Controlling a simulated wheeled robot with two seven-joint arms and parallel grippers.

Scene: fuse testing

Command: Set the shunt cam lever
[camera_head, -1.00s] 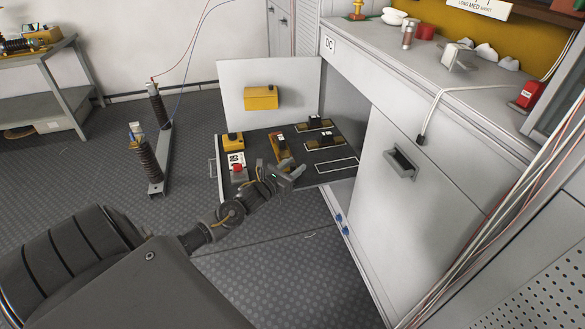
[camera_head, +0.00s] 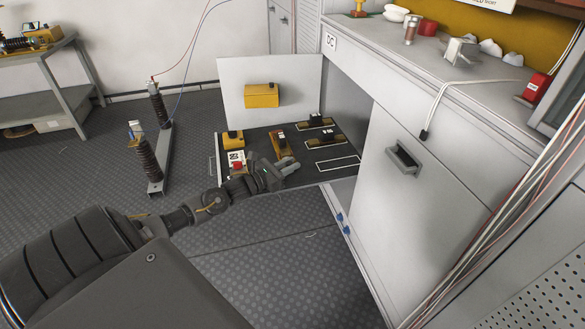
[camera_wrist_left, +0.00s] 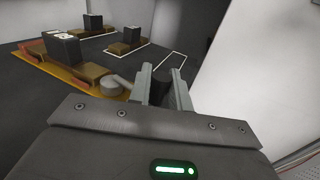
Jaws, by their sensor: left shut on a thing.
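The shunt unit (camera_head: 283,144), an orange-yellow base with a black block, stands on the dark shelf of the open compartment. It shows at the left of the left wrist view (camera_wrist_left: 72,72). Its cam lever (camera_wrist_left: 122,81) runs from a round grey pivot toward my left gripper. My left gripper (camera_head: 287,168) is low at the front of the shelf, beside the shunt unit. In the left wrist view its two fingers (camera_wrist_left: 163,90) are shut on a dark piece that appears to be the lever's end. The exact contact is partly hidden. My right gripper is not in view.
Two similar black-block units (camera_head: 322,137) stand farther right on the shelf, near an empty white outline (camera_head: 338,165). A red button box (camera_head: 237,165) and a yellow unit (camera_head: 233,139) stand left. The white cabinet (camera_head: 425,195) bounds the right side.

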